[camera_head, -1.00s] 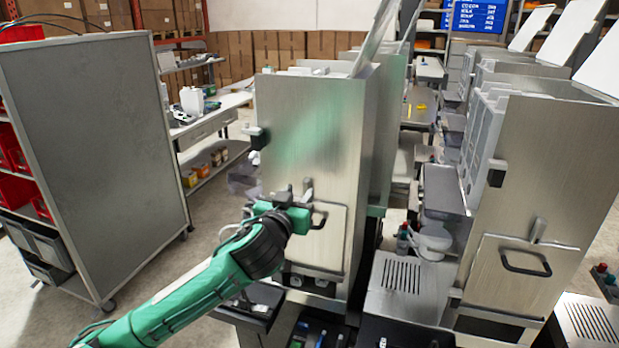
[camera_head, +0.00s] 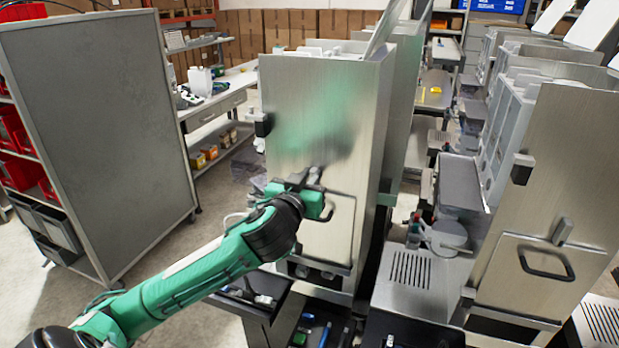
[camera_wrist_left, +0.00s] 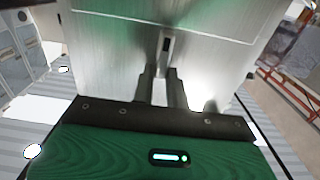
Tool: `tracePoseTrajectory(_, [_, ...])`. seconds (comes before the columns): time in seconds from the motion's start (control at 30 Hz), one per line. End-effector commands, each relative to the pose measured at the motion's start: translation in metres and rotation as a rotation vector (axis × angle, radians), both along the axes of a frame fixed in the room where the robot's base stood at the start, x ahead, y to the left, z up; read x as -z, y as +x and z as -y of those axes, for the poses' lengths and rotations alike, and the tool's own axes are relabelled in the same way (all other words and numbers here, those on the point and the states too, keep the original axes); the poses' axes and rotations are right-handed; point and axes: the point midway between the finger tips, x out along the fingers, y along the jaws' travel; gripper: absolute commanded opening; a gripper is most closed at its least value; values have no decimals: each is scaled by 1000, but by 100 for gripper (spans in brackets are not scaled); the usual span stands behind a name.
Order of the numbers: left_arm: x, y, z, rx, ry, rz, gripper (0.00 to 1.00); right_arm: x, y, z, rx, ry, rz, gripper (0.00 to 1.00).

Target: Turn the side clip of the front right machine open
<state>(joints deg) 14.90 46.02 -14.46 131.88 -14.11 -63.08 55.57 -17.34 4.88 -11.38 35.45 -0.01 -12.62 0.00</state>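A tall brushed-metal machine (camera_head: 325,105) stands in the middle of the head view. Its grey side clip (camera_head: 314,176) sits just above a lower panel with a dark handle. My left gripper (camera_head: 303,182) is at this clip. In the left wrist view the clip (camera_wrist_left: 165,45) stands upright against the metal, in line with the narrow gap between my fingertips (camera_wrist_left: 163,82). I cannot tell whether the fingers touch it. A similar machine (camera_head: 545,140) stands at the right, with an upright clip (camera_head: 562,231) above its handled panel. My right gripper is out of view.
A dark block (camera_head: 263,125) juts from the middle machine's left edge. A grey cabinet (camera_head: 100,130) with red bins stands at the left. A vented metal box (camera_head: 410,275) is between the machines. Open floor lies left of the middle machine.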

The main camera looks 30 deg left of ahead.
Motion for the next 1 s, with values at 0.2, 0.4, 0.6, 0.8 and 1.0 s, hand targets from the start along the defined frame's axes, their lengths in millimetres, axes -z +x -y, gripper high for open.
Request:
tracePoseTrajectory(0.2, [0,0,0,-1,18,-4,0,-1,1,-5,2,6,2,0])
tracePoseTrajectory(0.4, [0,0,0,-1,97,-24,0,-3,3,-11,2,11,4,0])
tracePoseTrajectory(0.6, [0,0,1,1,244,-61,0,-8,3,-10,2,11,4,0])
tracePoseTrajectory(0.8, [-1,1,2,-1,429,-104,0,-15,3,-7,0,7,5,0])
tracePoseTrajectory(1.0, [0,1,3,1,614,-150,0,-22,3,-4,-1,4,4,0])
